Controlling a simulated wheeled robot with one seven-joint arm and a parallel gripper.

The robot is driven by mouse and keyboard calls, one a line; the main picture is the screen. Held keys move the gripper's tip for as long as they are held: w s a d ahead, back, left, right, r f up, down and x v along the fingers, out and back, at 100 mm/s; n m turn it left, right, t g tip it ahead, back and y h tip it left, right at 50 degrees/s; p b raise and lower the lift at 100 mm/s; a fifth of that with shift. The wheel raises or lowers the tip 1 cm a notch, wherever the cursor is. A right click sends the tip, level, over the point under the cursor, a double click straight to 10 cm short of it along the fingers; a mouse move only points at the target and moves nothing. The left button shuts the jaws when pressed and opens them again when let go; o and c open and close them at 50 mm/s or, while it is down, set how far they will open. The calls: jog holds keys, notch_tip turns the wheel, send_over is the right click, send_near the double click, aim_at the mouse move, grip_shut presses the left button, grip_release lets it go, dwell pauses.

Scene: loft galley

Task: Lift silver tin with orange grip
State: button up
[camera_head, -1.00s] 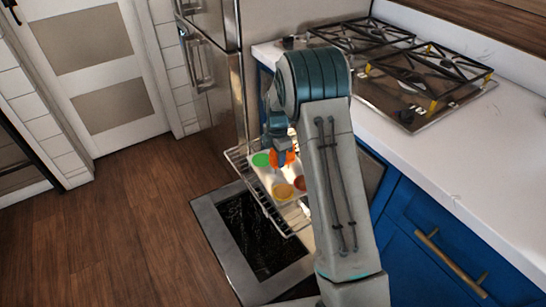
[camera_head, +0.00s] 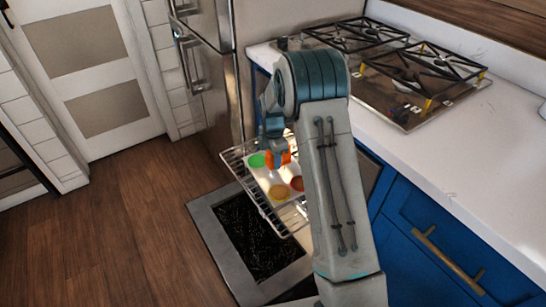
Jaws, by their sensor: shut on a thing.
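The silver tin (camera_head: 263,181) is a pale muffin tray with coloured cups, among them green, yellow and red ones. It lies on or just over a wire oven rack (camera_head: 233,164); I cannot tell whether it touches the rack. Its orange grip (camera_head: 286,158) shows at the tin's far edge. My gripper (camera_head: 282,156) points down at the orange grip and is shut on it. My arm hides the right part of the tin and the rack.
The open oven door (camera_head: 205,216) lies low below the rack. A white counter (camera_head: 440,150) with a gas hob (camera_head: 405,75) and blue cabinets (camera_head: 415,215) stand on the right. A steel fridge (camera_head: 205,80) is behind. Wooden floor (camera_head: 110,220) on the left is clear.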

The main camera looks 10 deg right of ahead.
jog(key=shift+f, duration=0.1)
jog(key=shift+f+b, duration=0.75)
jog(key=shift+f, duration=0.3)
jog(key=shift+f+b, duration=0.6)
jog(key=shift+f, duration=0.35)
jog(key=shift+r, duration=0.15)
jog(key=shift+r+p, duration=2)
jog(key=shift+r, duration=0.95)
